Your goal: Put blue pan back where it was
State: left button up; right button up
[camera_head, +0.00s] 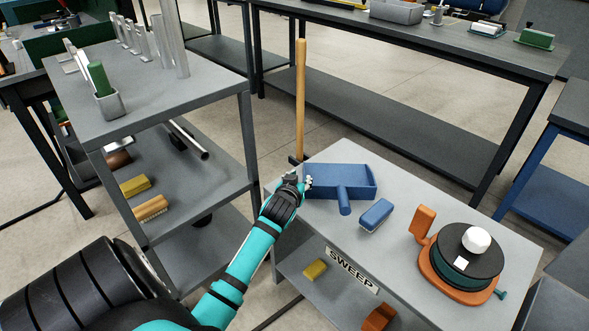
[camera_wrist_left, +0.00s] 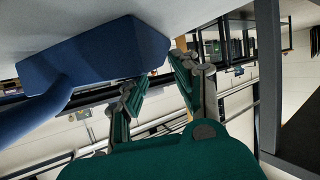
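The blue pan (camera_head: 352,177), a dustpan with a short round handle pointing toward the front, lies on the grey top of the cart labelled SWEEP (camera_head: 424,187), near its back left corner. My left gripper (camera_head: 296,181), on a teal arm, is at the pan's left edge. In the left wrist view its green-padded fingers (camera_wrist_left: 160,88) stand apart with nothing seen between them. The pan (camera_wrist_left: 100,62) fills the upper left there, close to the fingers; I cannot tell whether they touch it. My right gripper is not in view.
A blue brush (camera_head: 376,215) lies right of the pan's handle. An orange-based reel (camera_head: 463,262) stands at the cart's right. A wooden-handled tool (camera_head: 300,95) stands upright behind the cart. A grey shelf rack (camera_head: 160,85) is at left.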

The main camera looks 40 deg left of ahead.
pick_arm(q)
jog(key=p+v, duration=0.1)
jog(key=v, duration=0.6)
jog(key=shift+s, duration=0.2)
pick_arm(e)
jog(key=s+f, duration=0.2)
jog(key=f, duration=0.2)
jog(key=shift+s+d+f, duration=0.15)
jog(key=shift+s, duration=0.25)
pick_arm(q)
jog(key=shift+r, duration=0.1)
